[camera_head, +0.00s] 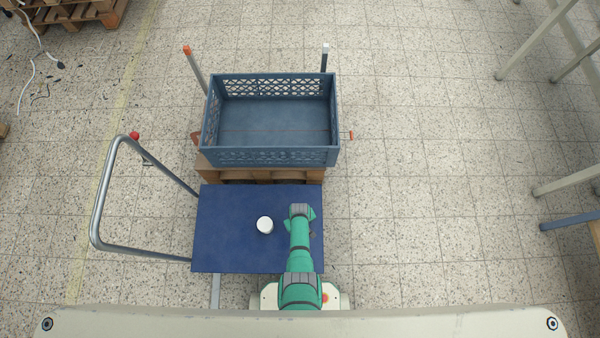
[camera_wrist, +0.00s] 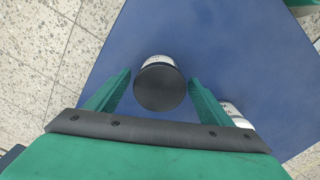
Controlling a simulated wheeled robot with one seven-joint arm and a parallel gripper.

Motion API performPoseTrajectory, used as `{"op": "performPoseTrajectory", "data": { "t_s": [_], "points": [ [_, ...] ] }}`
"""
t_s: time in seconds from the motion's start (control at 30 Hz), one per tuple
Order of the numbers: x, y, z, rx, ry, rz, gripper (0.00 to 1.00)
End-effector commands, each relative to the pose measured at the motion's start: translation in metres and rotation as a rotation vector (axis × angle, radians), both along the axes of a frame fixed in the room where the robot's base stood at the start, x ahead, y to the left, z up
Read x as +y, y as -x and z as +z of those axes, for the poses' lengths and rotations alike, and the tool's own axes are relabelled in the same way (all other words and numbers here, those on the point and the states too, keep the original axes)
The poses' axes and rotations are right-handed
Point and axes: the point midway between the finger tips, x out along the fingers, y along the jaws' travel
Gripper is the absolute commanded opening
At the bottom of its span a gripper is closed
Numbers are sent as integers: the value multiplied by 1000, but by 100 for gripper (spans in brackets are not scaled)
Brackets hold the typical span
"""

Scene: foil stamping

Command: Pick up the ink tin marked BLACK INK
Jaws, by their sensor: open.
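A round tin (camera_wrist: 160,88) with a dark lid and a white side stands on the blue platform (camera_wrist: 205,45) in the wrist view. Print shows on its side but is too small to read. My gripper (camera_wrist: 160,79) is open, with one green finger on each side of this tin. In the head view my arm hides this tin. A second tin, white on its side (camera_wrist: 237,115), is partly hidden behind the right finger in the wrist view. In the head view a white-topped tin (camera_head: 265,224) stands on the platform left of my gripper (camera_head: 301,213).
The platform belongs to a cart with a grey tube handle (camera_head: 103,195) on its left. A blue-grey crate (camera_head: 212,145), seemingly empty, stands on a wooden pallet (camera_head: 205,170) behind it. Metal frame legs (camera_head: 565,180) stand at the right. The tiled floor between is clear.

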Motion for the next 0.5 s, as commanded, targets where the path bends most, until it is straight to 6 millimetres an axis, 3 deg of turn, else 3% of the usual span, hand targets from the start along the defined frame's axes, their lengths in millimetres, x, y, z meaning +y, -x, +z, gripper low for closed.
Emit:
{"op": "performPoseTrajectory", "data": {
  "t_s": [0.4,0.5],
  "points": [
    [0,0,-6,-1,0,0,74],
    [0,0,-6,-1,0,0,50]
  ]
}}
